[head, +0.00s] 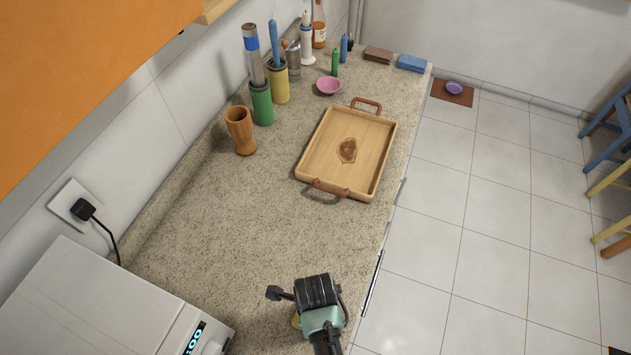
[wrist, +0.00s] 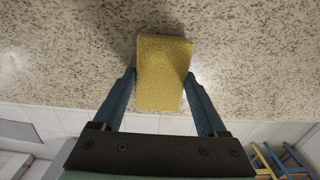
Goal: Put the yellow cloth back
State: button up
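The yellow cloth (wrist: 163,72) is a thick, folded-looking block between the two fingers of my gripper (wrist: 161,74) in the wrist view. Both fingertips touch its sides, and the gripper is shut on it. Its lower end overlaps the counter edge in that view, and dark shadows fall on the counter beside it. In the head view my gripper (head: 296,308) is over the near part of the counter, to the right of the white appliance. Only a small yellow bit of the cloth (head: 295,321) shows there; the rest is hidden by my arm.
The speckled counter (head: 220,230) is clear between my gripper and a wooden tray (head: 318,158). A wooden vase (head: 240,131), green holder (head: 262,104), yellow holder (head: 277,82) and pink bowl (head: 328,86) stand farther back. The white appliance (head: 100,310) is at left.

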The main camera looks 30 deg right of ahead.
jog(key=o, duration=0.3)
jog(key=shift+o, duration=0.2)
notch_tip(320, 180, up, 12)
dwell(0.4)
jog(key=shift+w+r, duration=0.1)
jog(key=shift+r, duration=0.05)
